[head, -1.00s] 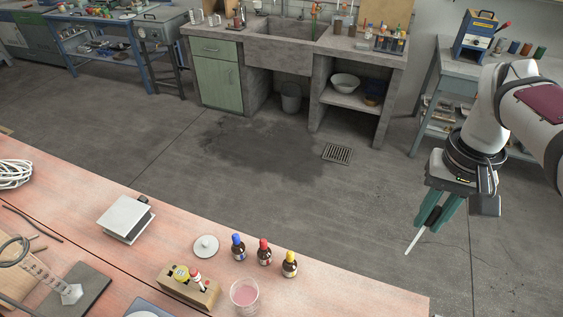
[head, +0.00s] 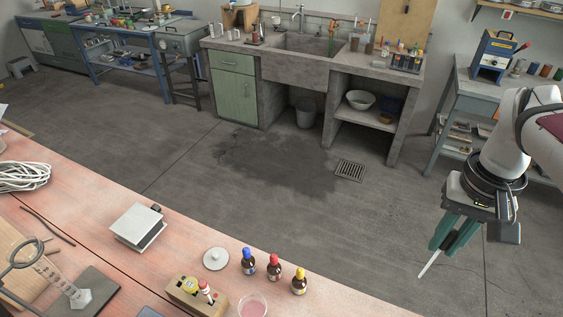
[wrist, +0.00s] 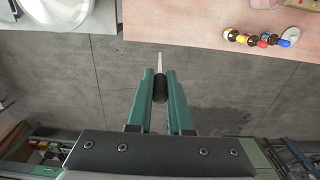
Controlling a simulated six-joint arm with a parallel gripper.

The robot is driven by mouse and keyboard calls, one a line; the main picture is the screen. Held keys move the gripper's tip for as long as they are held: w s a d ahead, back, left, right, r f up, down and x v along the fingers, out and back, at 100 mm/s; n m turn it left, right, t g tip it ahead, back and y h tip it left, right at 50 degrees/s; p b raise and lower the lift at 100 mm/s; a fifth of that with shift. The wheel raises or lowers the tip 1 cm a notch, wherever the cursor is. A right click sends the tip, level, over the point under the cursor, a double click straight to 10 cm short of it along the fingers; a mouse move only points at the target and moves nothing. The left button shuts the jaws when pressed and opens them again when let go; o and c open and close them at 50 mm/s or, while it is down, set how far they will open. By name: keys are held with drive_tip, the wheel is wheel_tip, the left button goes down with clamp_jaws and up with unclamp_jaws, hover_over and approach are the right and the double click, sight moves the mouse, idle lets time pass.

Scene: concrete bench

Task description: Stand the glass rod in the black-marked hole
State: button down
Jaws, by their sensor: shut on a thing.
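My gripper (head: 440,246) is at the right in the head view, off the bench's edge and over the floor. Its green fingers are shut on the glass rod (head: 428,264), whose thin pale end sticks out down and to the left. In the wrist view the rod (wrist: 160,60) points out past the fingertips (wrist: 160,78), with a dark ribbed piece between the fingers. A wooden block (head: 183,297) stands at the front of the bench, holding a yellow-topped and a red-and-white piece. I cannot make out a black-marked hole.
Blue-, red- and yellow-capped bottles (head: 274,268) stand right of the block, beside a round white lid (head: 216,258). A glass of pink liquid (head: 252,306) is in front. The bench's right end (head: 350,300) looks clear.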

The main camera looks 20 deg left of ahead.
drive_tip(key=w+a+f+n, duration=0.15)
drive_tip(key=a+n, duration=0.25)
drive_tip(key=a, duration=0.8)
drive_tip(key=a+f+n, duration=0.2)
drive_tip(key=a+n, duration=0.1)
drive_tip(key=a, duration=0.9)
drive_tip(key=s+a+f+n, duration=0.4)
drive_tip(key=s+a+f, duration=0.1)
drive_tip(key=s+a, duration=0.4)
drive_tip(key=s+a+f+n, duration=0.4)
drive_tip(key=s+a, duration=0.5)
drive_tip(key=a, duration=0.4)
drive_tip(key=shift+a+f, duration=0.35)
drive_tip(key=shift+f, duration=1.05)
